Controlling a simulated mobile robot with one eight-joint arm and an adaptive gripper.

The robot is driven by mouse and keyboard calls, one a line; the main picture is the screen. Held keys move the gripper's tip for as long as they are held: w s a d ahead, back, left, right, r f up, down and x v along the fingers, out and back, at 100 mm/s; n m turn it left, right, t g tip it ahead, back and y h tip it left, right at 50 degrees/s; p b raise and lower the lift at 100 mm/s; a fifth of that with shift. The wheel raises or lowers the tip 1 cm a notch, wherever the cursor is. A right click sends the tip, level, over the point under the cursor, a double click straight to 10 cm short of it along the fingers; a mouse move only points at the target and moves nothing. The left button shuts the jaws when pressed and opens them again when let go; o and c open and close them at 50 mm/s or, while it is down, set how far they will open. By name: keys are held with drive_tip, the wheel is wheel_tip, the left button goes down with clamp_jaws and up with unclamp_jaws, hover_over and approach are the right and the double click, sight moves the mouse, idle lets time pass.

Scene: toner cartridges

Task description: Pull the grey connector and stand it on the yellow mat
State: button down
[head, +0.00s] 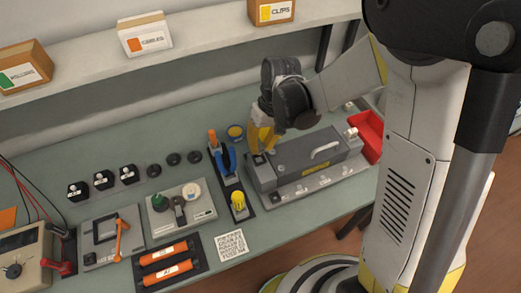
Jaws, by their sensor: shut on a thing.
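My gripper (262,146), with yellow fingers, points down at the left end of a grey box (318,150) with a pale handle on top. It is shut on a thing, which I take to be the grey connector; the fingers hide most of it. I cannot tell whether it is still seated in the box. I cannot make out a yellow mat; the arm and the box hide part of the bench.
A red bin (368,137) stands right of the box. A dark rack (226,164) with blue and orange tools is close on the left. A panel with knobs (182,213) and a dark tray with orange cylinders (168,280) lie further left. A printed sheet (231,245) lies in front.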

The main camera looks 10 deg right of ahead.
drive_tip(key=s+d+r+p, duration=0.2)
drive_tip(key=d+r, duration=0.5)
drive_tip(key=d, duration=0.4)
drive_tip(key=shift+s+d+r, duration=0.15)
drive_tip(key=shift+s+r, duration=0.2)
drive_tip(key=shift+s, duration=0.25)
drive_tip(key=shift+r+p, duration=1.15)
drive_tip(key=shift+r, duration=0.15)
wheel_tip(320, 180, up, 4)
drive_tip(key=p, duration=0.2)
drive_tip(key=shift+f+p, duration=0.1)
drive_tip(key=shift+p, duration=0.25)
